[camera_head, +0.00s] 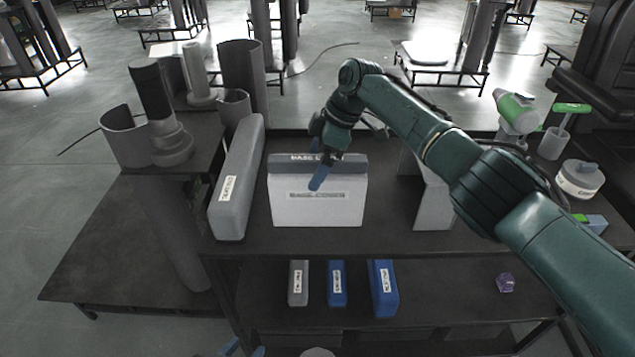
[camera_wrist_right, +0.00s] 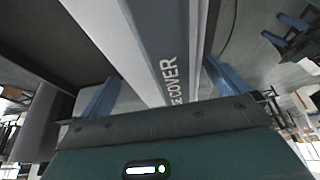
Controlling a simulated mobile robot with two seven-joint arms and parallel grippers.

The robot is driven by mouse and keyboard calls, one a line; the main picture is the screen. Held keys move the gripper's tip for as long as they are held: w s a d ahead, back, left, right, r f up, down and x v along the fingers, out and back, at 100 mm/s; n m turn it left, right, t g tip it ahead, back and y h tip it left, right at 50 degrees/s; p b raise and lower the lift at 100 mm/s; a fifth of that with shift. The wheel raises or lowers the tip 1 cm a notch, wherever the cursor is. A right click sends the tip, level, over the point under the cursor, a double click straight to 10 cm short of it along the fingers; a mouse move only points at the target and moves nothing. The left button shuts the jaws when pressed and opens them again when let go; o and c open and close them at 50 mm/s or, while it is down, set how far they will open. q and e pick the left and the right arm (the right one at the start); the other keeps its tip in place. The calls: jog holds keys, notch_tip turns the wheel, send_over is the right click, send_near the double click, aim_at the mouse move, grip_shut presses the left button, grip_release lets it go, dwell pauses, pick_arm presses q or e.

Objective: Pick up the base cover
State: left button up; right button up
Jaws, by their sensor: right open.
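The base cover (camera_head: 300,212) is a light grey box with a dark grey top strip, labelled BASE COVER on its front and top. It stands upright on the dark table. My right gripper (camera_head: 318,172) is over its top edge, with one blue finger in front of the front face. In the right wrist view, the open blue fingers (camera_wrist_right: 165,95) are on either side of the labelled top of the base cover (camera_wrist_right: 150,45); I cannot tell whether they touch it. Only blue tips of my left gripper (camera_head: 243,349) show at the bottom edge of the head view.
A long grey box (camera_head: 238,185) stands left of the cover, and a grey angled part (camera_head: 433,205) stands right. Blue and grey boxes (camera_head: 337,284) lie on the lower shelf (camera_head: 450,290). A green-and-white tool (camera_head: 516,110) and a round container (camera_head: 580,178) are far right.

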jog(key=shift+c, duration=0.3)
jog(key=c, duration=1.4)
notch_tip(320, 180, up, 13)
jog(key=p, duration=0.2)
jog(key=shift+f, duration=0.2)
